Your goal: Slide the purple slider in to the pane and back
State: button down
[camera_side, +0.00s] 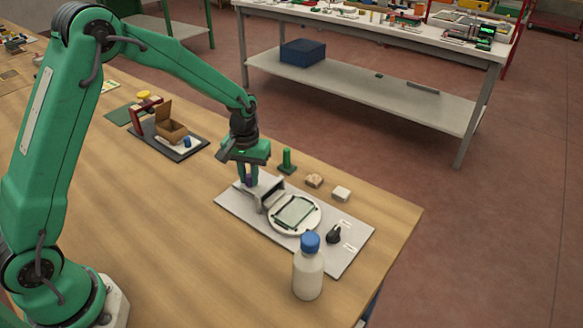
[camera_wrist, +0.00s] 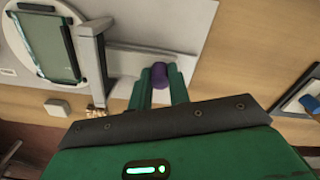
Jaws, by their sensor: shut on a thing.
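The purple slider (camera_wrist: 160,74) is a small rounded knob between the two green fingers of my gripper (camera_wrist: 160,85) in the wrist view. The gripper is shut on it. In the side view my gripper (camera_side: 248,177) reaches down to the slider (camera_side: 249,181) at the left end of the grey edger plate (camera_side: 338,262). A grey bracket (camera_side: 269,194) stands between the slider and the pane (camera_side: 295,213). The pane is dark-edged and lies on a round white disc (camera_side: 280,226). The slider stands apart from the pane.
A black knob (camera_side: 334,235) is on the plate's right side. A white bottle with a blue cap (camera_side: 308,275) stands at its front edge. A green peg (camera_side: 287,163) and two small blocks stand behind. A tray with a cardboard box (camera_side: 171,128) is further left.

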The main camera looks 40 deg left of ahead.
jog(key=shift+a, duration=1.3)
jog(key=c, duration=1.3)
grip_release()
jog(key=shift+d+r, duration=0.1)
jog(key=shift+r, duration=0.05)
notch_tip(320, 180, up, 8)
jog(key=shift+f, duration=0.2)
